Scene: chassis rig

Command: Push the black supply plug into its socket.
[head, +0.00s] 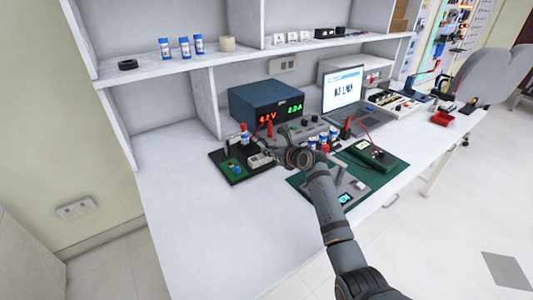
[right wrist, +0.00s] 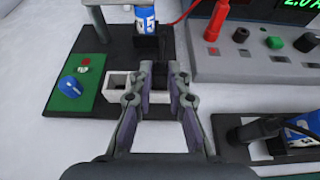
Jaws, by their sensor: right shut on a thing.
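My right gripper (right wrist: 158,78) is shut on a small dark piece, which I take to be the black supply plug (right wrist: 160,74); the fingers hide much of it. The plug is directly over or at the right part of a white two-hole socket block (right wrist: 118,92). I cannot tell how deep it sits. The left square opening of the block shows empty. In the head view my right gripper (head: 268,150) reaches over the black rig plate (head: 226,176), and the white block (head: 259,160) shows just left of it. My left gripper is not in view.
A green board with a blue knob (right wrist: 71,89) lies left of the socket. A power supply (head: 265,104) with red and green digits stands behind. A red lead (right wrist: 188,14) hangs nearby. A green mat (head: 300,181) with instruments lies to the right. The table's front left is clear.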

